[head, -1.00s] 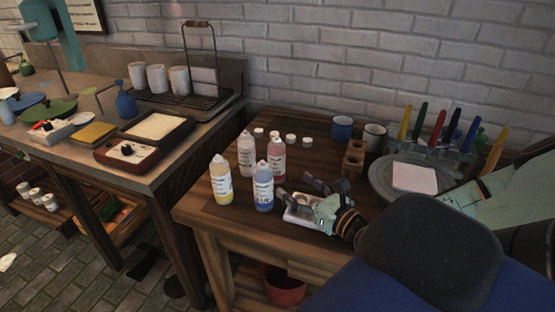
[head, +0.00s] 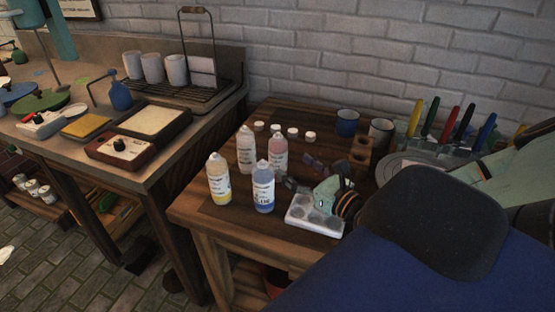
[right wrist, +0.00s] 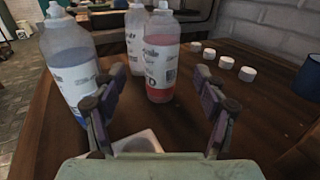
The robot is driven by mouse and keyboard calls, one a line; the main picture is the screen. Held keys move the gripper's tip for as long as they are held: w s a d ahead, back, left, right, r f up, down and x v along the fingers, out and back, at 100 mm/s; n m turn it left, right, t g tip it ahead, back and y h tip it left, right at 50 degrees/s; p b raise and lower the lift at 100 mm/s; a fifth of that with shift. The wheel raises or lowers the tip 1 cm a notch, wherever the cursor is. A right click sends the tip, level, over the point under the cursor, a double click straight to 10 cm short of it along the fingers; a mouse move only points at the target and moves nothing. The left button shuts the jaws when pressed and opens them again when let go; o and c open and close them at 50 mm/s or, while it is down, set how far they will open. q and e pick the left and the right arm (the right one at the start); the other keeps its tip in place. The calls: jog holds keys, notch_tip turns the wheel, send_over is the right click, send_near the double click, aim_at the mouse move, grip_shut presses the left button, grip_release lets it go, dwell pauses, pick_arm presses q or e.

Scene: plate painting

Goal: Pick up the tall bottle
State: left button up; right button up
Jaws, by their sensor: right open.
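Several bottles with white caps and labels stand upright on the wooden table, of similar height, so I cannot tell which is the tall one. They are a yellow bottle (head: 219,182), a blue bottle (head: 263,190), a whitish bottle (head: 246,148) and a red bottle (head: 278,157). My right gripper (head: 301,173) is open and empty, just right of the blue and red bottles. In the right wrist view, the red bottle (right wrist: 161,62) stands ahead between the spread fingers, apart from them. The blue bottle (right wrist: 70,65) is close by the left finger. My left gripper is out of view.
A white palette (head: 303,226) lies under my right gripper. Several small white lids (head: 293,132) sit behind the bottles. A blue mug (head: 347,122), a white mug (head: 381,132) and a wooden block (head: 361,153) stand farther right. The table's front left corner is clear.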

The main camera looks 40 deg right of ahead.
aim_at(284, 159)
jog(key=shift+w+d+f+b, duration=0.2)
jog(key=shift+w+b, duration=0.1)
jog(key=shift+w, duration=0.2)
jog(key=shift+w+d+f+b, duration=0.1)
jog(key=shift+w+f+b, duration=0.15)
jog(key=shift+w, duration=0.2)
jog(key=shift+w+a+r+b, duration=0.25)
jog(key=shift+w+b, duration=0.15)
jog(key=w+b, duration=0.3)
jog(key=w, duration=0.1)
jog(key=shift+d+f+b, duration=0.2)
jog(key=shift+b, duration=0.15)
jog(key=shift+w+a+r+b, duration=0.2)
jog(key=shift+a+r+b, duration=0.05)
jog(key=shift+r+b, duration=0.05)
jog(key=shift+d, duration=0.1)
jog(key=shift+w+d+f, duration=0.1)
jog(key=shift+c, duration=0.4)
jog(key=c, duration=0.8)
jog(key=shift+r, duration=0.2)
